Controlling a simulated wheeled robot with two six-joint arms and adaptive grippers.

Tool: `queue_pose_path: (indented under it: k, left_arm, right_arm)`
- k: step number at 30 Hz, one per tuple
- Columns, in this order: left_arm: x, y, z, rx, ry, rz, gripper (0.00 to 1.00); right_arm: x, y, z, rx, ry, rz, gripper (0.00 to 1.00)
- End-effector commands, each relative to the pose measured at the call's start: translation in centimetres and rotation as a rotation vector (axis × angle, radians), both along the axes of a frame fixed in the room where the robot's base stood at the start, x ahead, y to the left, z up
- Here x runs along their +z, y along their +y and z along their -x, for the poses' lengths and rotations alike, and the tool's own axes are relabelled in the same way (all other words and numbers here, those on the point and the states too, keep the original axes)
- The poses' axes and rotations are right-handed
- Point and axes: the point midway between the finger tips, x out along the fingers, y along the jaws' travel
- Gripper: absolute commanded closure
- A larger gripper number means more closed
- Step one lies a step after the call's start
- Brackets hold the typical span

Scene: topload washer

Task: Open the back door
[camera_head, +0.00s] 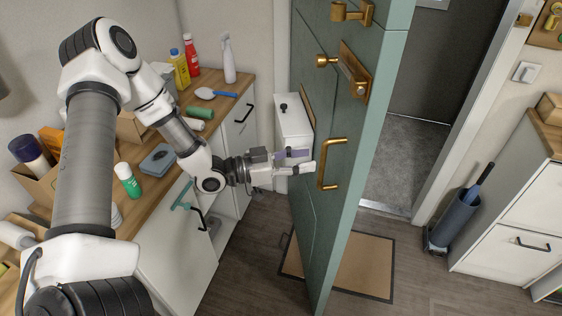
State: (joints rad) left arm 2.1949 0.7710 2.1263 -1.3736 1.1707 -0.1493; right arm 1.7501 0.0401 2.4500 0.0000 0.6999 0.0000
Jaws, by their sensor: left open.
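The green back door (360,190) stands ajar in the middle of the head view, swung into the room with its edge toward me. A brass pull handle (322,165) is on its left face, with a brass knob and lock plate (352,75) above it. My left gripper (305,160) is open, its fingertips just left of the pull handle. I cannot tell whether they touch it. Nothing shows between the fingers. My right gripper is not in view.
A wooden counter (222,103) with bottles and a brush runs along the left, above white cabinets (170,250). The doorway (405,150) is open behind the door. A doormat (365,265) lies under it. An umbrella stand (455,220) and white drawers (510,215) stand at the right.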

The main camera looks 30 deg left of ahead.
Motion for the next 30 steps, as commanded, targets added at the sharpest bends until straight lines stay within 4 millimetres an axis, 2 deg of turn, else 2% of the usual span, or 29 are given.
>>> queue_pose_path:
  k: [1,6,12,30]
  left_arm:
    - [0.2,0.9,0.7,0.008,-0.003,0.007,0.59]
    - [0.2,2.9,2.9,0.006,-0.004,0.006,0.59]
    - [0.1,4.2,4.3,0.003,-0.004,0.003,0.59]
    - [0.0,4.4,4.7,0.000,-0.001,-0.001,0.59]
  right_arm:
    - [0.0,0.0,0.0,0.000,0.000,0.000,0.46]
    - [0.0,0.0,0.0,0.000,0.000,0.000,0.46]
    - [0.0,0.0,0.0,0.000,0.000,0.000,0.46]
    - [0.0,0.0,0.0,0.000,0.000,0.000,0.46]
